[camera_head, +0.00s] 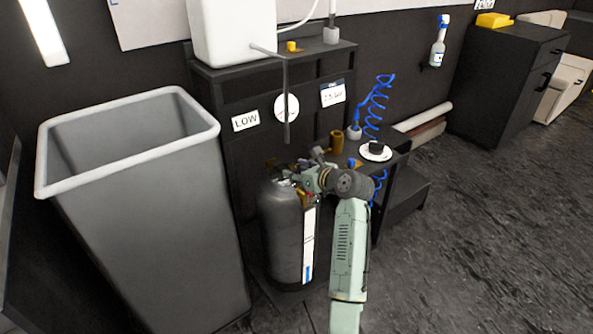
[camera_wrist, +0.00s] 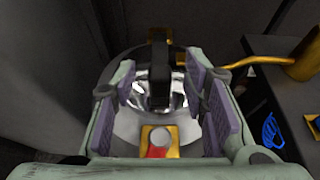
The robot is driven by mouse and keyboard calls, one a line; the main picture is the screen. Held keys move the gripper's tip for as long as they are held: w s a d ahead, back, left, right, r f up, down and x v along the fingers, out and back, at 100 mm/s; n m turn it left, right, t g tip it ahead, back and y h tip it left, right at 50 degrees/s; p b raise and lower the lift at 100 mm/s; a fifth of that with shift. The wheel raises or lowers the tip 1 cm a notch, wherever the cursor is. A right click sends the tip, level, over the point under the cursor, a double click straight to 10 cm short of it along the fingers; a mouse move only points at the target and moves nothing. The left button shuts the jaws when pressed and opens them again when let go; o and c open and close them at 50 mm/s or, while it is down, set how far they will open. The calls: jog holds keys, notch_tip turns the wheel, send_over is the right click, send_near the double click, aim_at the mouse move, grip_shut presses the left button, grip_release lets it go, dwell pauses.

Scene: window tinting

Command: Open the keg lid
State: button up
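The keg (camera_head: 284,238) is a dark grey cylinder with a white label strip, standing upright on the floor in front of the dark bench. In the wrist view, its shiny metal lid (camera_wrist: 176,92) has a black handle or lever (camera_wrist: 159,68) standing up at its middle. My gripper (camera_head: 297,178) is over the keg's top and hides much of it in the head view. In the wrist view, my gripper (camera_wrist: 161,88) is open, its purple pads on either side of the black handle, with gaps showing. A brass-coloured plate (camera_wrist: 172,138) lies nearer the camera.
A tall grey bin (camera_head: 150,210) stands close on the left. The bench (camera_head: 232,155) is right behind the keg. A lower shelf to the right holds a brass cup (camera_head: 336,142), a white disc (camera_head: 375,152) and a blue coiled hose (camera_head: 377,100). The floor at right is clear.

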jog(key=shift+w+a+f, duration=0.1)
jog(key=shift+w+a, duration=0.05)
jog(key=shift+w, duration=0.1)
jog(key=shift+c, duration=0.4)
grip_shut()
dwell(0.4)
